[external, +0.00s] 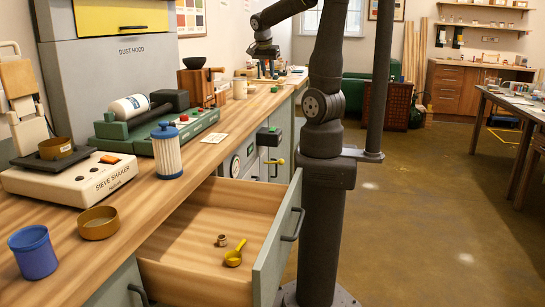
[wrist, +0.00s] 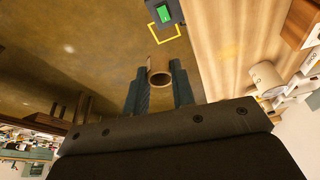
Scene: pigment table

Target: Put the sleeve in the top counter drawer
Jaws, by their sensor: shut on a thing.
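My gripper (wrist: 160,85) is shut on a small tan, ring-like sleeve (wrist: 160,73) in the wrist view; its dark opening shows between the fingers. In the external view my gripper (external: 264,52) is above the far part of the counter, and the sleeve is too small to make out there. The top counter drawer (external: 285,235) is pulled open at the front. In it lie a small grey-brown ring-shaped piece (external: 222,240) and a yellow scoop (external: 233,257), with plenty of bare floor around them.
A cream cup (external: 240,87) stands near my gripper.

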